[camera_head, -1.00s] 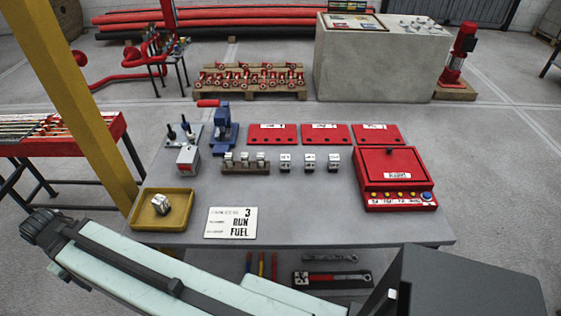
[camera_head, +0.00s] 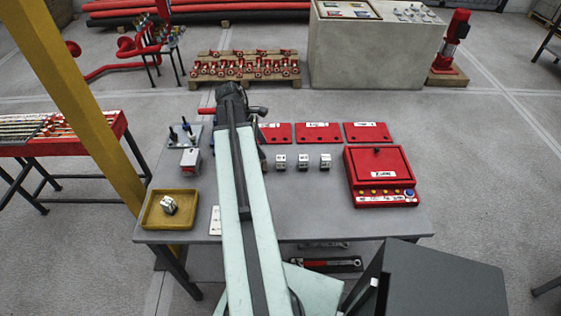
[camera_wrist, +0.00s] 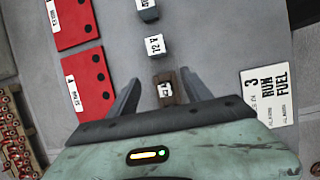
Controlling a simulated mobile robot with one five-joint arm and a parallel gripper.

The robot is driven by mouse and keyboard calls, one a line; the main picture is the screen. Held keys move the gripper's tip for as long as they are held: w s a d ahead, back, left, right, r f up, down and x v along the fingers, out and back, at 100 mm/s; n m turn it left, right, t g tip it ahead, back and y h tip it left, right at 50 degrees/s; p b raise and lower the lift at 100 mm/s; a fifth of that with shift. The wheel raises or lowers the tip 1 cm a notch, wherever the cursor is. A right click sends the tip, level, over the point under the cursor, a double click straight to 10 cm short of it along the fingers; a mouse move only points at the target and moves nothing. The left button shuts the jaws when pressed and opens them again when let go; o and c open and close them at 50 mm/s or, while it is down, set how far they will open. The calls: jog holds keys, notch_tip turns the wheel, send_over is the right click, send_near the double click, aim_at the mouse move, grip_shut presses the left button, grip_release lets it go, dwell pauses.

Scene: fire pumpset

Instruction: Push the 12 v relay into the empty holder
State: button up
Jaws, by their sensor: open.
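In the wrist view a white relay block (camera_wrist: 155,45), whose label appears to read 12 V, stands on the table just beyond my fingertips. My gripper (camera_wrist: 161,80) is open, with a finger on either side of the end of a brown holder (camera_wrist: 171,101). A labelled white block (camera_wrist: 166,88) sits on that holder between the fingers; I cannot tell whether they touch it. In the head view the same 12 V relay (camera_head: 281,161) seems to be the left one of three loose blocks. My arm hides the holder there, so its empty place does not show.
Two more loose blocks (camera_head: 303,161) (camera_head: 325,161) stand to the right. Red plates (camera_head: 318,132) lie behind them and a red panel box (camera_head: 380,175) is at the right. A yellow tray (camera_head: 150,216) holds another block. The table's front right is clear.

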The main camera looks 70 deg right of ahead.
aim_at(280, 158)
jog(key=s+b, duration=0.1)
jog(key=s+d+f, duration=0.1)
jog(key=s, duration=0.1)
jog(key=s+d+f+b, duration=0.1)
jog(key=shift+s+f+b, duration=0.15)
jog(key=shift+f+b, duration=0.1)
jog(key=shift+b, duration=0.1)
jog(key=shift+r, duration=0.1)
jog(key=b+x, duration=0.4)
jog(key=x, duration=0.1)
jog(key=shift+s+a+b, duration=0.1)
jog(key=shift+s+b, duration=0.1)
jog(key=shift+b, duration=0.2)
grip_shut()
